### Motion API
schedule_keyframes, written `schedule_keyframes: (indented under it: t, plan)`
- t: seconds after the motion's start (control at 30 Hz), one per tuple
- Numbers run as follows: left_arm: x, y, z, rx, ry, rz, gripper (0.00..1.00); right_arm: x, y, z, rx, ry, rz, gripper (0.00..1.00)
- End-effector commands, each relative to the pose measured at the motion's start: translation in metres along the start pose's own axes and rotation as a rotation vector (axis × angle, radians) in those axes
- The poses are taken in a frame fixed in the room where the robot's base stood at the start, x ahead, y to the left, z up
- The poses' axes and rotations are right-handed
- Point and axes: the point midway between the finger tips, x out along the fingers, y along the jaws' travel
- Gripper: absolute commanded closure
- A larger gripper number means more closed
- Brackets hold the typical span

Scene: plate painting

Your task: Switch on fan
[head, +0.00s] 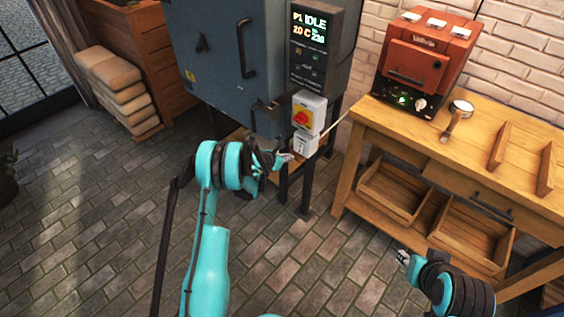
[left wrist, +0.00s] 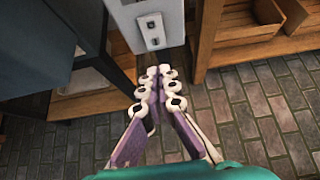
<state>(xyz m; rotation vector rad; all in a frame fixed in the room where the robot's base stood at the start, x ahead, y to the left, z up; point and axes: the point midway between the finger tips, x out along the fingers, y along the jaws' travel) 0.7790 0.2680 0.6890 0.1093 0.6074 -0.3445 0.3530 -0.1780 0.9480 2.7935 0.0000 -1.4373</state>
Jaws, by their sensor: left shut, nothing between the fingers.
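A small white switch box (head: 305,146) is mounted low beside the blue-grey kiln, under a grey box with a red rotary knob on a yellow plate (head: 304,118). In the left wrist view the white switch box (left wrist: 151,31) shows a small dark switch on its front; its position cannot be told. No fan can be made out. My left gripper (head: 288,157) is shut and empty, just left of and below the white box. In the left wrist view its fingertips (left wrist: 161,71) sit together below the box, seemingly apart from it. My right gripper (head: 403,256) is low in front of the workbench; its jaws are too small to judge.
The kiln (head: 220,60) has a display panel (head: 314,40) reading IDLE. A wooden workbench (head: 470,130) at the right bears a small red oven (head: 425,62). Stacked sacks (head: 118,85) stand at the left. The brick floor in front is clear.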

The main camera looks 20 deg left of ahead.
Motion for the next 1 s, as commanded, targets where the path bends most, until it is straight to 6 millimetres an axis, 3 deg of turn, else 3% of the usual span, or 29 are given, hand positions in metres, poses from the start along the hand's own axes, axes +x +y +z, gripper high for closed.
schedule_keyframes:
  t: [0.1, 0.3, 1.0]
  plan:
    - [0.022, 0.0, 0.004, 0.001, 0.0, -0.001, 1.0, 0.009, 0.0, 0.007, 0.0, 0.0, 0.0, 0.68]
    - [0.04, 0.0, 0.015, 0.0, 0.0, -0.001, 1.0, 0.015, 0.0, 0.011, 0.0, 0.0, 0.0, 0.68]
    - [0.05, 0.0, 0.021, 0.0, 0.0, 0.0, 1.0, 0.016, 0.0, 0.011, 0.0, 0.0, 0.0, 0.68]
